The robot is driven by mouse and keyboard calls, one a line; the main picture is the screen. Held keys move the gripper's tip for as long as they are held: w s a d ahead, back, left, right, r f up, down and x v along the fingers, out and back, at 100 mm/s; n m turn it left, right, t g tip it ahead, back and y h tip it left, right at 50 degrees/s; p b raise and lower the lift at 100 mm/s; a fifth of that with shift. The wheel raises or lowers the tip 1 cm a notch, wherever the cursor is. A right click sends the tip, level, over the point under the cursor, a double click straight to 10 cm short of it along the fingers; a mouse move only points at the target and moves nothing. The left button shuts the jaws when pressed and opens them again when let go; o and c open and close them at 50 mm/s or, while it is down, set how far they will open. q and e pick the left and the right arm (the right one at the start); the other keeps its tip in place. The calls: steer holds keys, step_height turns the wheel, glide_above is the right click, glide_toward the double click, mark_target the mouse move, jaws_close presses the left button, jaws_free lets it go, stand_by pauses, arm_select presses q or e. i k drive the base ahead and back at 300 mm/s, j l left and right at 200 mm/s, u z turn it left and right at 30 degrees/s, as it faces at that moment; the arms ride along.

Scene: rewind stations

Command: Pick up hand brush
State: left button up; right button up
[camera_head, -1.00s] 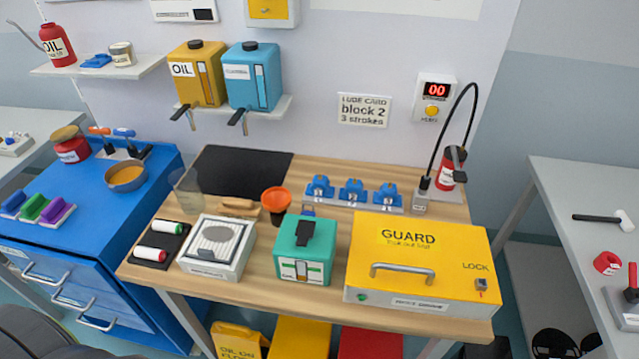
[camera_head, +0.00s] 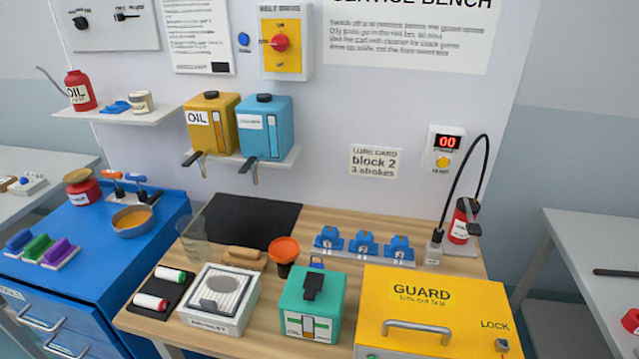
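A tan, wooden-looking piece (camera_head: 240,258) lies on the wooden bench (camera_head: 335,221), behind the white box with a ribbed top (camera_head: 220,298) and left of the orange funnel (camera_head: 284,247). It may be the hand brush, but its bristles cannot be made out and its lower edge is partly hidden by the white box. Neither of my grippers is in view.
A clear container (camera_head: 194,240) stands left of the tan piece. A green box (camera_head: 311,300), a yellow guard box (camera_head: 435,310) and blue blocks (camera_head: 363,243) crowd the bench. A dark mat (camera_head: 252,221) is bare. Oil tanks (camera_head: 211,124) hang above on a shelf.

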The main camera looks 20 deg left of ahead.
mark_target(246, 258)
steer(key=u, duration=1.2)
